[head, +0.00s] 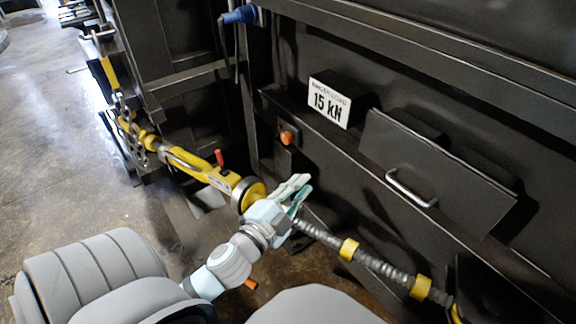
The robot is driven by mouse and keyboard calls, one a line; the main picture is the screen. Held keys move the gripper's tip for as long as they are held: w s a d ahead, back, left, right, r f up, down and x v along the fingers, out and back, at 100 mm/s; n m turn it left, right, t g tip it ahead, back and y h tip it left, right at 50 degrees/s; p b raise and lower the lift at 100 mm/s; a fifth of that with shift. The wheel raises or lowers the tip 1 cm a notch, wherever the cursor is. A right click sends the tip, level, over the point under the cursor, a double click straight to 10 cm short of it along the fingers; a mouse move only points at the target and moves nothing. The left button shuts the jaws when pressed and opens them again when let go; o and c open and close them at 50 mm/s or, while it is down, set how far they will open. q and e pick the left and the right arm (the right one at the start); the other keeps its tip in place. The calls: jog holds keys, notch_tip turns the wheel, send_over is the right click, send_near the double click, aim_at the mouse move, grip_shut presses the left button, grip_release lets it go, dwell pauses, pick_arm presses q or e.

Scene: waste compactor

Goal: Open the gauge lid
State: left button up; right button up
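A dark flat lid (438,172) with a silver bar handle (411,188) sits tilted on the black machine wall at the right; it looks closed, and no gauge face shows. My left gripper (308,187) is left of the lid and handle, clear of both. Its pale fingers point up and right, look apart, and hold nothing that I can see. My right gripper is not in view.
A white "15 KN" sign (329,104) stands left of the lid, above an orange button (287,136). A ribbed hose with yellow bands (348,249) runs beneath the lid. A yellow bar with a chain (190,165) lies left of my gripper. Open floor (50,150) is at far left.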

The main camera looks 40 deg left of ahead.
pick_arm(q)
jog(key=shift+s+a+f+n+g+y, duration=0.25)
jog(key=shift+a+f+n+g+y, duration=0.1)
jog(key=shift+f+n, duration=0.2)
jog(key=shift+s+a+f+n+g+y, duration=0.2)
jog(key=shift+a+f+n+g+y, duration=0.1)
jog(key=shift+f+n, duration=0.2)
jog(key=shift+s+a+f+n+g+y, duration=0.25)
jog(key=shift+a+f+n+g, duration=0.1)
jog(key=shift+f+n, duration=0.15)
